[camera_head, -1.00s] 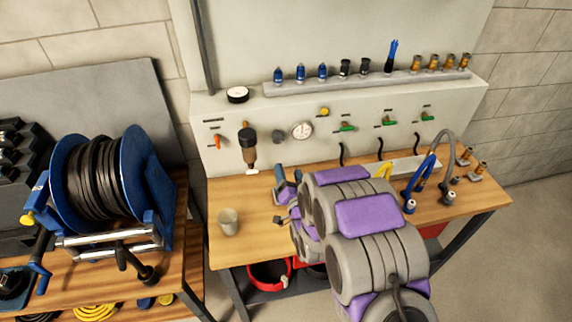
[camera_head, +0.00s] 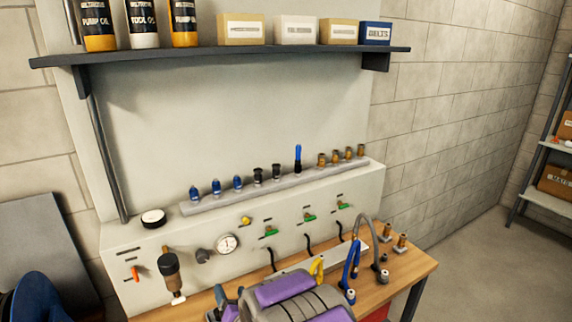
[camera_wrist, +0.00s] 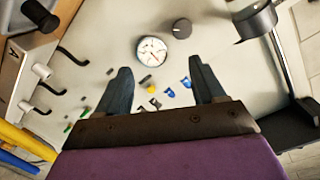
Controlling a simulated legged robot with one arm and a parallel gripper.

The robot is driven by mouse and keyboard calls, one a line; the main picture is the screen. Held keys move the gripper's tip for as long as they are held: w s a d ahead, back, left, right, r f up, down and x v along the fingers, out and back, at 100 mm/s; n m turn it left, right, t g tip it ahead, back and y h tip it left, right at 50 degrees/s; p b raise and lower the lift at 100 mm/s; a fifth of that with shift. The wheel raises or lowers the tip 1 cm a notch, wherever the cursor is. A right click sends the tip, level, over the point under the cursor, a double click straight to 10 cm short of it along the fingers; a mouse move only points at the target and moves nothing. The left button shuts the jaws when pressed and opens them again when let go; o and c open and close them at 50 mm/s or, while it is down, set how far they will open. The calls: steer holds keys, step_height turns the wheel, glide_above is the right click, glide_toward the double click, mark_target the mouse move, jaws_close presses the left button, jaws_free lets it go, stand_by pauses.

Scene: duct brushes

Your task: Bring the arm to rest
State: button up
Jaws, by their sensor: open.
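My arm (camera_head: 285,290), grey with purple pads, reaches up from the bottom of the head view, in front of the workbench (camera_head: 410,276). Much of it is cut off by the frame's lower edge. In the wrist view my gripper (camera_wrist: 160,72) has its two dark fingers spread wide apart. No object is held between them. Beyond the fingers, the wrist view shows the pale panel with a round gauge (camera_wrist: 151,50) and a dark knob (camera_wrist: 182,28). The fingers appear clear of the panel.
A rail (camera_head: 290,185) of blue, black and brass fittings stands atop the panel. A shelf (camera_head: 225,56) with bottles and boxes hangs above. Open floor (camera_head: 480,265) lies right of the bench.

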steer(key=s+d+r+g+h, duration=0.35)
steer(key=s+d, duration=0.25)
steer(key=d, duration=0.5)
steer(key=s+d+r+g+h, duration=0.3)
steer(key=s+d+g, duration=0.25)
steer(key=d, duration=0.55)
steer(key=s+d+r+g, duration=0.2)
steer(key=s+d, duration=0.1)
steer(key=s, duration=0.7)
steer(key=s+d+r+g+h, duration=0.1)
steer(key=s+d+r+g, duration=0.1)
steer(key=s, duration=0.7)
steer(key=s+d+r+g, duration=0.3)
steer(key=s+d, duration=0.1)
steer(key=s, duration=0.6)
steer(key=shift+s+d+h, duration=0.3)
steer(key=shift+s+h, duration=0.05)
